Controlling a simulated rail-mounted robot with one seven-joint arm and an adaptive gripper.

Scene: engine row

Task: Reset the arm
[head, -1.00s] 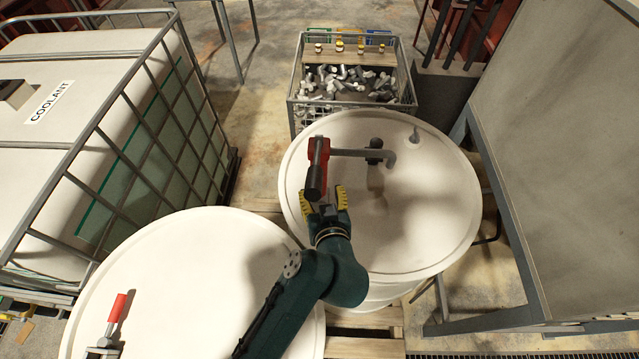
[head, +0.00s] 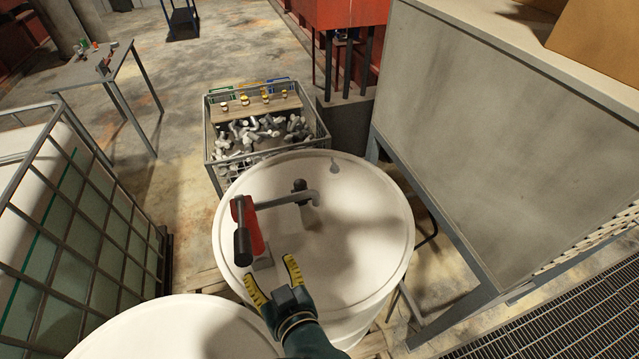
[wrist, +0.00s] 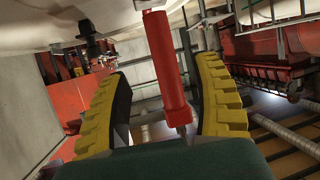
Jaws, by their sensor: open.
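My gripper (head: 274,281) is open, its two yellow ridged fingers spread above the near part of a white drum lid (head: 350,240). A red-handled pump or valve with a grey bent pipe (head: 285,200) stands on the lid. Its red handle (head: 253,228) with a dark end lies just ahead of the fingers in the head view. In the wrist view a red handle (wrist: 168,65) appears between the two open fingers (wrist: 165,105). The fingers show gaps on both sides of it, and I see no contact.
A second white drum (head: 175,335) stands at the lower left, beside a caged tank (head: 95,225). A wire crate of metal parts (head: 208,135) stands behind the drum. A large grey cabinet (head: 490,130) closes off the right.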

